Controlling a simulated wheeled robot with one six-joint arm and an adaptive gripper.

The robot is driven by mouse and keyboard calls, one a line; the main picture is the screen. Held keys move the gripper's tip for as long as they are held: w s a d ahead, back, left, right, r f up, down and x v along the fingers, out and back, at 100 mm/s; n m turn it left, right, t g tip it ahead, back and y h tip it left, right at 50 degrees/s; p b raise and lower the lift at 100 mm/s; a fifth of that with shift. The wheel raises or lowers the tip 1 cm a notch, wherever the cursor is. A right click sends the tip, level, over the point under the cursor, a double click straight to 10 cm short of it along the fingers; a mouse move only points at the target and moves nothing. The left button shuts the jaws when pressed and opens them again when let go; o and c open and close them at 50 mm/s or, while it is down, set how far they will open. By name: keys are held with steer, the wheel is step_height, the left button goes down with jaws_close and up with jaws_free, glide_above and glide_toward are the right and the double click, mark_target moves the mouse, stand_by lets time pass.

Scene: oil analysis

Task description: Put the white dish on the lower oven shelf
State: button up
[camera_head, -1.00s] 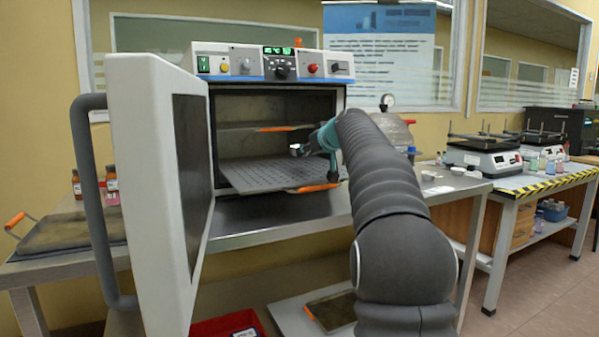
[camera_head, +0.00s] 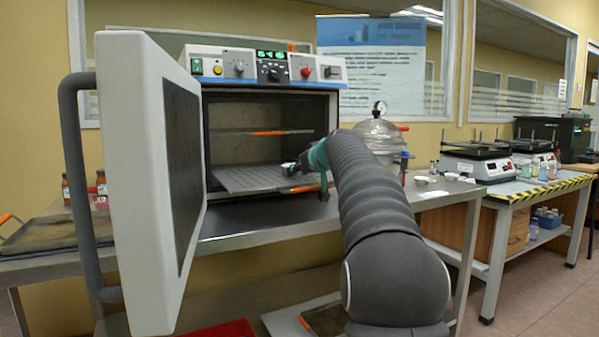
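The white dish (camera_head: 288,168) is small and shows at the tip of my gripper (camera_head: 300,166), inside the open oven (camera_head: 272,72). My gripper reaches in from the right and appears shut on the dish, though its fingers are small and partly hidden. The dish is low over the lower oven shelf (camera_head: 245,181), a perforated grey plate with an orange front handle. I cannot tell whether it touches the shelf. The upper shelf (camera_head: 230,134) is above and behind.
The oven door (camera_head: 140,190) stands wide open on the left. A glass desiccator (camera_head: 380,138) stands to the right of the oven. Small white dishes (camera_head: 422,180) lie on the bench at the right. A tray (camera_head: 45,235) lies at the left.

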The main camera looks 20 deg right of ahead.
steer(key=shift+o, duration=1)
steer(key=shift+r, duration=0.2)
steer(key=shift+s+r, duration=0.1)
steer(key=shift+s, duration=0.15)
steer(key=b+v, duration=0.1)
steer(key=v, duration=1)
steer(key=shift+s, duration=0.3)
steer(key=shift+d, duration=0.1)
